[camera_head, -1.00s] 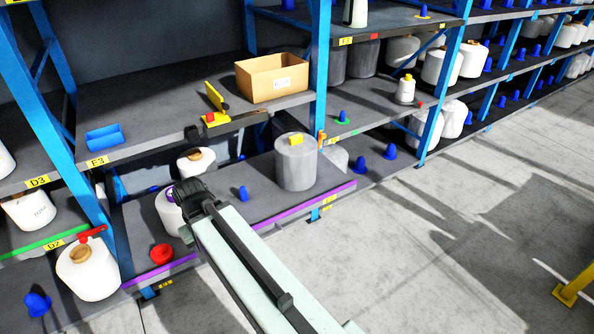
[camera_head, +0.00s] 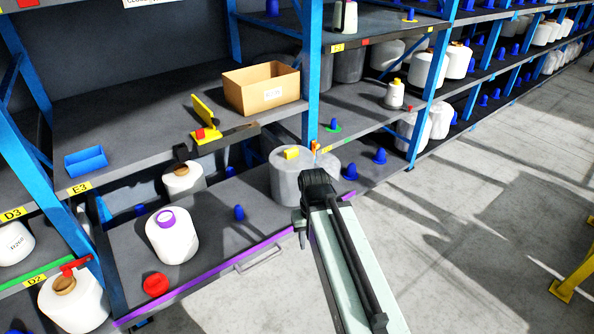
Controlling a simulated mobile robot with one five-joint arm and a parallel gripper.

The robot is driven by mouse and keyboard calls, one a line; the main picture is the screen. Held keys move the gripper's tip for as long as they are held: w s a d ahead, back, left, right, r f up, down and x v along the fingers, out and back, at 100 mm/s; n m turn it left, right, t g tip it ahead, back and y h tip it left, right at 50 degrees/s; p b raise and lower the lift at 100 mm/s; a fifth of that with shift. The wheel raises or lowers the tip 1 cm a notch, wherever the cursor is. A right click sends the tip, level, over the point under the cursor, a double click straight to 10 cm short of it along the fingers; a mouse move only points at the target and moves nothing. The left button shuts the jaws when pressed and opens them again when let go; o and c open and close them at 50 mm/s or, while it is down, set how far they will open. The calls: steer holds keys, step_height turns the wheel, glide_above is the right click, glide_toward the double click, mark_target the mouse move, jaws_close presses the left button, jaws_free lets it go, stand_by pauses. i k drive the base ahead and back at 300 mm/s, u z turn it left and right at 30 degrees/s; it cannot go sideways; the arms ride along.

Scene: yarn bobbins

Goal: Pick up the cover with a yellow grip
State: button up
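The cover is the pale grey top of a grey drum, with a small yellow grip (camera_head: 291,153) standing on it. The grey drum (camera_head: 284,180) stands at the right end of the lower shelf, its lower right side partly hidden by my arm. My arm reaches up from the bottom right, and its dark end, my gripper (camera_head: 301,222), is in front of the drum's lower right side in the picture. I cannot tell whether they touch. The fingers are not clear, and nothing is seen held.
The shelf with a purple front edge (camera_head: 205,281) also holds a white bobbin (camera_head: 171,238), a red cap (camera_head: 156,285) and a blue cone (camera_head: 239,212). Above it are a cardboard box (camera_head: 262,94) and a blue post (camera_head: 313,65).

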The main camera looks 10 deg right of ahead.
mark_target(286, 162)
steer(key=z, duration=1.7)
steer(key=i, duration=1.65)
steer(key=u, duration=4.15)
steer(key=i, duration=0.8)
steer(key=u, duration=0.1)
